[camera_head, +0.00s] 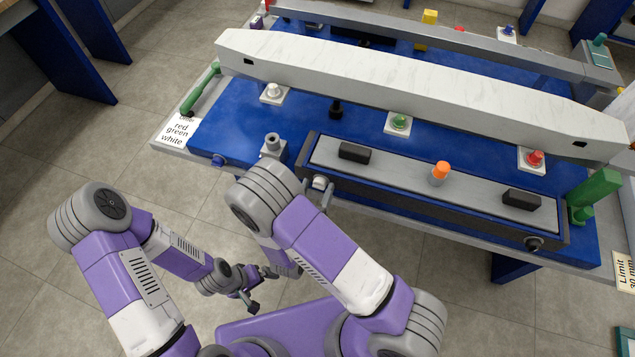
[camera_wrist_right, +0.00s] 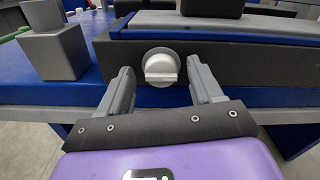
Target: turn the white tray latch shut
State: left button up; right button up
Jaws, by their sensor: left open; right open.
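The white tray latch (camera_head: 319,182) is a round knob on the front face of the dark tray (camera_head: 430,213), near its left end. In the right wrist view the latch (camera_wrist_right: 161,66) shows a raised bar lying roughly level. My right gripper (camera_wrist_right: 163,88) is open, with one finger on each side of the latch and visible gaps to it. In the head view my right gripper (camera_head: 316,193) is partly hidden by my arm. My left gripper (camera_head: 260,289) is open and empty, low over the floor, away from the tray.
The tray carries black blocks (camera_head: 354,153) and an orange-topped peg (camera_head: 440,172). A dark knob (camera_head: 534,243) is at its right end. A grey post (camera_head: 273,147) stands left of the tray. A long white beam (camera_head: 400,85) spans the blue cart top (camera_head: 225,128) behind.

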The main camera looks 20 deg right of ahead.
jog(key=shift+w+d, duration=0.2)
